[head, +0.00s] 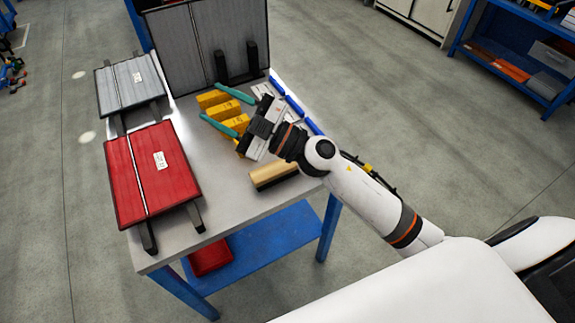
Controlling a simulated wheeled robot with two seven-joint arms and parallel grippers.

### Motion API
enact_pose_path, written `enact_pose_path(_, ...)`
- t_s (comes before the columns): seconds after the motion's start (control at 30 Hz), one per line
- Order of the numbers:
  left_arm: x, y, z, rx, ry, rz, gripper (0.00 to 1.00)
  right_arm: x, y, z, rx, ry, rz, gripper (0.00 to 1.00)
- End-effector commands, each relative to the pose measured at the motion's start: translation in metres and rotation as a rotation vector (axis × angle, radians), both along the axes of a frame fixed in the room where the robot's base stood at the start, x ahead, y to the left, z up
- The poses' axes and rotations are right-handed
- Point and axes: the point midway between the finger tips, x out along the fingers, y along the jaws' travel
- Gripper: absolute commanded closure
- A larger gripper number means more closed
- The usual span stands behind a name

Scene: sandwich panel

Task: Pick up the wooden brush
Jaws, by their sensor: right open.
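The wooden brush (273,175) lies on the table (232,196) near its right front edge. It has a pale wooden body with a dark lower side. My right gripper (250,134) is above the table, behind the brush in the picture and apart from it. Its jaws are open, near the yellow blocks, and I see nothing held in them. My right arm passes close to the right end of the brush and may hide part of it. My left gripper does not show.
A red panel (165,170) and a grey panel (128,85) rest on black supports at the left. A large grey panel (205,45) stands at the back. Yellow blocks (221,111), teal-handled tools (234,93) and blue-handled tools (294,106) lie near the gripper. The front middle is clear.

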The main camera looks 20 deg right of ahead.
Motion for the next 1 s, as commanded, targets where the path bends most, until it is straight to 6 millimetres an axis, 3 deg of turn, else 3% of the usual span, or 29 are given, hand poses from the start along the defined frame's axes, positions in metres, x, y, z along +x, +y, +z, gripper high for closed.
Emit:
enact_pose_path(0.1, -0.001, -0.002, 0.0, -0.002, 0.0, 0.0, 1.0, -0.003, 0.027, -0.02, -0.263, -0.016, 0.242, 0.53)
enact_pose_path(0.23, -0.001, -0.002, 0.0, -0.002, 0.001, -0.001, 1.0, -0.001, 0.021, -0.067, -0.606, 0.108, 0.43, 0.53)
enact_pose_path(0.33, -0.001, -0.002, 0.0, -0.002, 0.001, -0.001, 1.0, 0.008, -0.014, -0.104, -0.883, 0.292, 0.487, 0.53)
enact_pose_path(0.43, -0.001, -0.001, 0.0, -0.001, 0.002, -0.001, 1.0, 0.019, -0.07, -0.128, -1.13, 0.532, 0.458, 0.53)
enact_pose_path(0.6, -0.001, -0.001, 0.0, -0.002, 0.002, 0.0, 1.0, 0.026, -0.167, -0.133, -1.397, 0.931, 0.289, 0.53)
enact_pose_path(0.7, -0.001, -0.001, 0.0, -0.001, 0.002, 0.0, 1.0, 0.024, -0.205, -0.126, -1.468, 1.096, 0.19, 0.53)
enact_pose_path(0.87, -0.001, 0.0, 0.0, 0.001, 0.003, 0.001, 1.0, 0.02, -0.232, -0.124, -1.508, 1.22, 0.113, 0.53)
enact_pose_path(1.0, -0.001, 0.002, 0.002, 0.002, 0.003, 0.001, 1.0, 0.018, -0.233, -0.147, -1.511, 1.231, 0.11, 0.53)
